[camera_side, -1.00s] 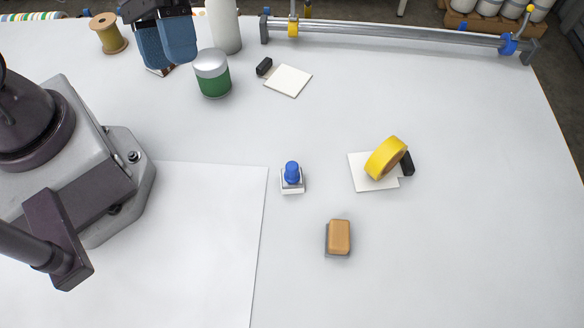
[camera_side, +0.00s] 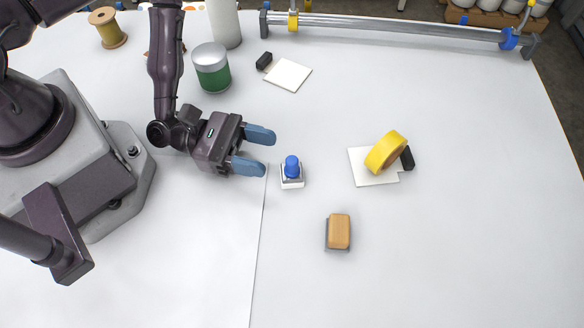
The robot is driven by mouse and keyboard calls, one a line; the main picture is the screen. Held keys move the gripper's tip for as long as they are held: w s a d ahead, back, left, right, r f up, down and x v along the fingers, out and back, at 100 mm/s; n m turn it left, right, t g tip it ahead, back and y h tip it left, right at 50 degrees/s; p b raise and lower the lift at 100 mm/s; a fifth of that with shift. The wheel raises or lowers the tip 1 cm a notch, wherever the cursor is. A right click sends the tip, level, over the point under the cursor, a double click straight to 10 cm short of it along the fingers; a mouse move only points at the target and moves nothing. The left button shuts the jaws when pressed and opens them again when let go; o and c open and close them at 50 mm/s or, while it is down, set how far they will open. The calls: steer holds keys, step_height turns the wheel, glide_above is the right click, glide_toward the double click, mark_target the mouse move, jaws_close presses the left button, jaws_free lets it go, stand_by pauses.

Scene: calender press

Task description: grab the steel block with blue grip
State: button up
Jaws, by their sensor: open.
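The steel block with blue grip (camera_side: 292,172) stands upright near the middle of the table, a small pale block with a round blue knob on top. My gripper (camera_side: 262,151) is just to its left. Its two blue fingers are spread apart and point right, toward the block. Nothing is between the fingers, and they appear apart from the block.
A tan-topped block (camera_side: 339,232) lies to the lower right. A yellow tape roll (camera_side: 386,152) leans on white cards beside a black piece. A green tin (camera_side: 212,68) and a white square (camera_side: 288,75) are behind. The right side of the table is clear.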

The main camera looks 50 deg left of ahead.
mark_target(301, 173)
steer(key=shift+s+f+n, duration=0.1)
steer(key=shift+f+n, duration=0.2)
steer(key=shift+f, duration=0.1)
steer(key=shift+d+f, duration=0.1)
steer(key=shift+d, duration=0.15)
steer(key=x, duration=0.7)
steer(key=shift+w+a, duration=0.1)
steer(key=shift+w, duration=0.15)
steer(key=shift+c, duration=0.4)
jaws_close()
